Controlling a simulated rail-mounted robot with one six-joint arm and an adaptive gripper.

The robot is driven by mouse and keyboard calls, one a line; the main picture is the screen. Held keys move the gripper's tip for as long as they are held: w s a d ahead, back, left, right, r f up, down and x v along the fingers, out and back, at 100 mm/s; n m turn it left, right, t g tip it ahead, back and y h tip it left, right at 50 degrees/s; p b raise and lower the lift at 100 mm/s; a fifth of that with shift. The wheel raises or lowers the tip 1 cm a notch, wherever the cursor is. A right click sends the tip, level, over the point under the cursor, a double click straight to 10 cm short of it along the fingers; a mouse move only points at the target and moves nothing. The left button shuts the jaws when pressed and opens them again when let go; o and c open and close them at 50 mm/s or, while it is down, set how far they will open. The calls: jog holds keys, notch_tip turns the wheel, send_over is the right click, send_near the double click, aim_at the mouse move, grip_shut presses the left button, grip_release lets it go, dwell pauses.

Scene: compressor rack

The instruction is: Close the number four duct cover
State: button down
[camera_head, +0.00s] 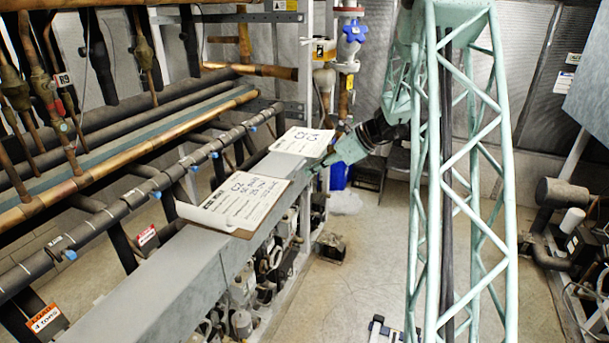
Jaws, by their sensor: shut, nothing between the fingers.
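A long grey duct (165,287) runs from the lower left up to the middle of the view, above the compressors. Two white paper sheets lie on its top: a handwritten sheet on a brown board (240,201) and a smaller sheet (303,141) farther along. No number four can be read clearly on a cover, and I cannot tell where one cover section ends. My gripper (315,170) is shut and empty at the duct's right edge, beside the farther sheet. It is small in view, and I cannot tell whether it touches the duct.
Copper and black insulated pipes (130,152) run along the left. Compressors and fittings (268,262) sit under the duct. A blue-handled valve (353,32) stands behind my gripper. The concrete floor (352,270) right of the rack is mostly clear. Dark machinery (556,225) stands at the far right.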

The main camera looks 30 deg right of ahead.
jog(key=v, duration=0.7)
jog(key=shift+r, duration=0.2)
jog(key=shift+w+a, duration=0.1)
dwell(0.4)
jog(key=s+a+r+n+g+b, duration=0.1)
jog(key=s+a+r+n+b, duration=0.15)
jog(key=s+a+n, duration=0.55)
jog(key=s+a+r+n+g+b, duration=0.1)
jog(key=s+a+r+g+b, duration=0.2)
jog(key=a, duration=0.9)
jog(key=s+a+r+n+b, duration=0.25)
jog(key=s+a+n, duration=0.3)
jog(key=a, duration=0.55)
jog(key=s+a+n+g+h+b, duration=0.1)
jog(key=s+a+n+h, duration=0.2)
jog(key=s, duration=0.5)
jog(key=s+a+n+b, duration=0.2)
jog(key=s+a+n, duration=0.2)
jog(key=s, duration=0.4)
jog(key=s+f+n+h+b, duration=0.1)
jog(key=s+f+n+b, duration=0.1)
jog(key=s+n, duration=0.2)
jog(key=s+f+n+h+b, duration=0.1)
jog(key=s+f+n, duration=0.2)
jog(key=s, duration=0.8)
jog(key=shift+a+n+t+b, duration=0.25)
jog(key=shift+n+t+b, duration=0.1)
jog(key=shift+n+t, duration=0.1)
jog(key=shift+r, duration=0.1)
